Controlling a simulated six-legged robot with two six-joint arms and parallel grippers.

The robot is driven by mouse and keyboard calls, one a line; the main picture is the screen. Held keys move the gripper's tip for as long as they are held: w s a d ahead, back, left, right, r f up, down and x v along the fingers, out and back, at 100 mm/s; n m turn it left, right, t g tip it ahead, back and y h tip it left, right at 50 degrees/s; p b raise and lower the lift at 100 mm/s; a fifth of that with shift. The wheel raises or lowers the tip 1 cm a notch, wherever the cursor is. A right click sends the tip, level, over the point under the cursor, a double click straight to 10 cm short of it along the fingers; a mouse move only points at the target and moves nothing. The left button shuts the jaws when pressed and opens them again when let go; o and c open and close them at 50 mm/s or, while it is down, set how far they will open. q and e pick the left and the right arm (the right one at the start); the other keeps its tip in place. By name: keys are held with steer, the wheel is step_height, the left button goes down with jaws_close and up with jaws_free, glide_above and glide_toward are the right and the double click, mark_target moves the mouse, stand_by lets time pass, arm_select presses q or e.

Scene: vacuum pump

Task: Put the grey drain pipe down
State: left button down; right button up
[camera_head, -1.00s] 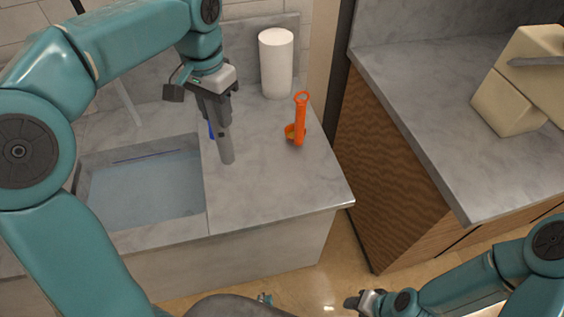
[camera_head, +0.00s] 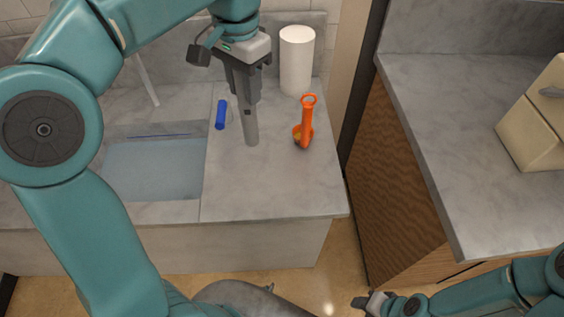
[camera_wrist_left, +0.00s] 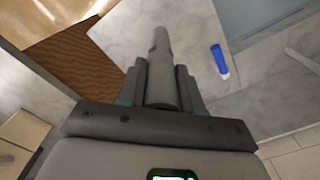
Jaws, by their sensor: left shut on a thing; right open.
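The grey drain pipe (camera_head: 250,127) is a short cylinder held upright, pointing down, over the marble counter (camera_head: 270,185) right of the sink. My left gripper (camera_head: 244,97) is shut on its upper part. In the left wrist view the pipe (camera_wrist_left: 162,70) sticks out between the two fingers (camera_wrist_left: 161,88). Its lower end is close to the counter; I cannot tell whether it touches. My right gripper (camera_head: 372,304) is low at the bottom right, open and empty, away from the counter.
A blue cylinder (camera_head: 221,115) lies left of the pipe, and also shows in the left wrist view (camera_wrist_left: 220,61). An orange pump (camera_head: 306,126) stands to the right. A white roll (camera_head: 297,62) stands behind. The water-filled sink (camera_head: 155,170) is left. The counter's front is clear.

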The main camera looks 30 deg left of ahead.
mark_target(251, 139)
arm_select(q)
steer(key=f+b, duration=0.1)
steer(key=f, duration=1.3)
steer(key=shift+s+d+f+b, duration=0.1)
steer(key=shift+s+f+b, duration=0.1)
steer(key=shift+f+b, duration=0.15)
step_height(251, 139, down, 5)
steer(key=shift+w+r, duration=0.1)
steer(key=shift+r, duration=0.1)
steer(key=shift+d, duration=0.1)
steer(key=shift+f+b, duration=0.2)
steer(key=shift+b, duration=0.1)
steer(key=c, duration=0.8)
jaws_free()
steer(key=shift+o, duration=0.2)
steer(key=shift+r, duration=0.1)
